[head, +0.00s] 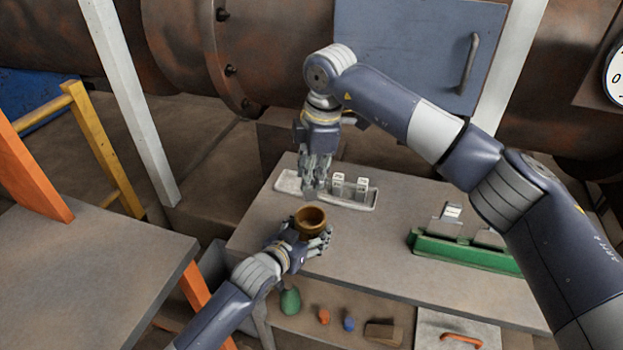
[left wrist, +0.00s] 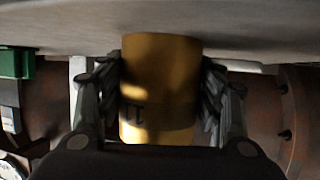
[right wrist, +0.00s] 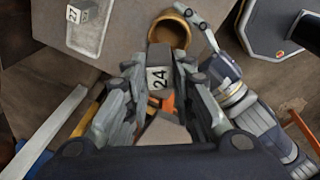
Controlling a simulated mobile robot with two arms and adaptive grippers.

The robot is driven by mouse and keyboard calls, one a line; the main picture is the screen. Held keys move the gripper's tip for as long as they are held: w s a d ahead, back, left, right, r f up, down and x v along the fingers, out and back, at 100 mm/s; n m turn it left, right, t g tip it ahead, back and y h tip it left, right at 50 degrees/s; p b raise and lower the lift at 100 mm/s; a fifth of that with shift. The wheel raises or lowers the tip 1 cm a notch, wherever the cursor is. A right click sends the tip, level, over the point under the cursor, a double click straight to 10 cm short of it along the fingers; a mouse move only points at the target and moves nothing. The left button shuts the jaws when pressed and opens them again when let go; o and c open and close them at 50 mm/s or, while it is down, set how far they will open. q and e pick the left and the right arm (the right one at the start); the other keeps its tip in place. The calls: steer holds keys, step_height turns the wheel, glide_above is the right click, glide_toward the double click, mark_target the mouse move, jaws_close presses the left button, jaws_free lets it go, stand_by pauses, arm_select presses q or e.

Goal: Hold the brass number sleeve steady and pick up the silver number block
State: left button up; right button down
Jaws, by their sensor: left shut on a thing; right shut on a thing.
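The brass sleeve (head: 311,220) is a hollow cup-like ring near the table's front left edge. My left gripper (head: 318,243) is shut on it, with fingers on both sides in the left wrist view, where the sleeve (left wrist: 160,85) has dark number marks. My right gripper (head: 316,185) points down just behind the sleeve. It is shut on a silver block (right wrist: 158,78) marked 24 in the right wrist view. That block is hidden by the fingers in the head view. The sleeve's open rim (right wrist: 170,28) shows just beyond the block.
A pale tray (head: 355,205) holds other silver blocks (head: 338,181), one (right wrist: 75,14) marked 27. A green rack (head: 465,253) with plates stands at the right of the table. Several small coloured objects lie on a lower shelf. The table middle is clear.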

arm_select(q)
steer(key=shift+s+f, duration=0.1)
steer(key=shift+f, duration=0.1)
steer(key=o, duration=1.5)
steer(key=shift+r, duration=0.1)
steer(key=shift+r, duration=0.1)
steer(key=v, duration=1.2)
